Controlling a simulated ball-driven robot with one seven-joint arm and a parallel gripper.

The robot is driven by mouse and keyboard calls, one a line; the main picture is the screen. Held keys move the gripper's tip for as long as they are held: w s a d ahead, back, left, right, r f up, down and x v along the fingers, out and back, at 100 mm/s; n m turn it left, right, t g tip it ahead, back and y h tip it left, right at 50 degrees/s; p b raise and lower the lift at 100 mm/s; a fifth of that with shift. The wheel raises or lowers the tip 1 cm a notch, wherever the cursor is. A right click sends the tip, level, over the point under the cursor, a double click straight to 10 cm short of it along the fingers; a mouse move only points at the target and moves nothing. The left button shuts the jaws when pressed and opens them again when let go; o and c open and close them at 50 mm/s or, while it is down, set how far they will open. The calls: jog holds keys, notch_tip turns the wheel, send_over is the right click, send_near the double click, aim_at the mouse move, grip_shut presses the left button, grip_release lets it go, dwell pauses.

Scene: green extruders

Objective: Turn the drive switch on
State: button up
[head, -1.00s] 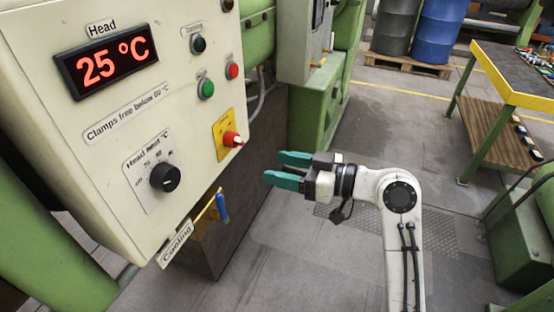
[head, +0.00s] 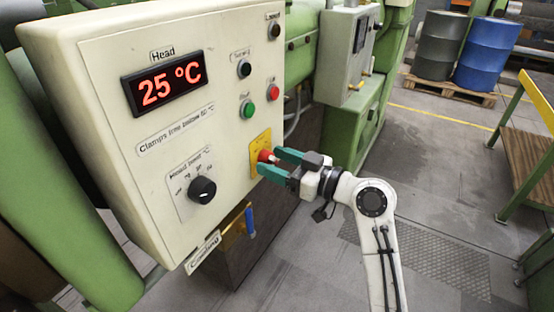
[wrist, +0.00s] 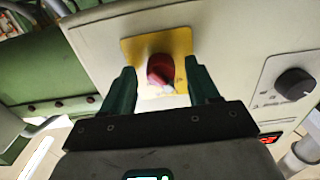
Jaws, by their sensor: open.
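The drive switch looks to be the red rotary knob (head: 265,156) on a yellow plate (head: 255,150), at the lower right of the cream control panel (head: 150,130). The wrist view shows the red knob (wrist: 160,70) on its yellow plate (wrist: 183,45), between and just beyond my fingers. My gripper (head: 275,162) is open, with its green fingertips on either side of the knob. I cannot tell whether either finger touches it. The plate's lettering is too small to read.
The panel also carries a black dial (head: 202,190), a green button (head: 247,108), a red button (head: 273,92) and a display (head: 163,88) reading 25 °C. A blue-handled valve (head: 250,222) sits below. Open floor (head: 420,220) lies to the right.

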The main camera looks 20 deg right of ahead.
jog(key=shift+w, duration=0.1)
jog(key=shift+c, duration=0.4)
jog(key=c, duration=1)
jog(key=shift+o, duration=0.2)
jog(key=m+p, duration=0.1)
jog(key=m, duration=0.2)
jog(key=shift+a+r+m+p, duration=0.1)
jog(key=shift+m+p, duration=0.3)
jog(key=m+p, duration=0.2)
jog(key=m, duration=0.1)
jog(key=shift+m, duration=0.3)
jog(key=m+p, duration=0.2)
jog(key=m, duration=0.2)
jog(key=shift+p, duration=0.35)
jog(key=shift+m+p, duration=0.7)
jog(key=shift+m, duration=0.5)
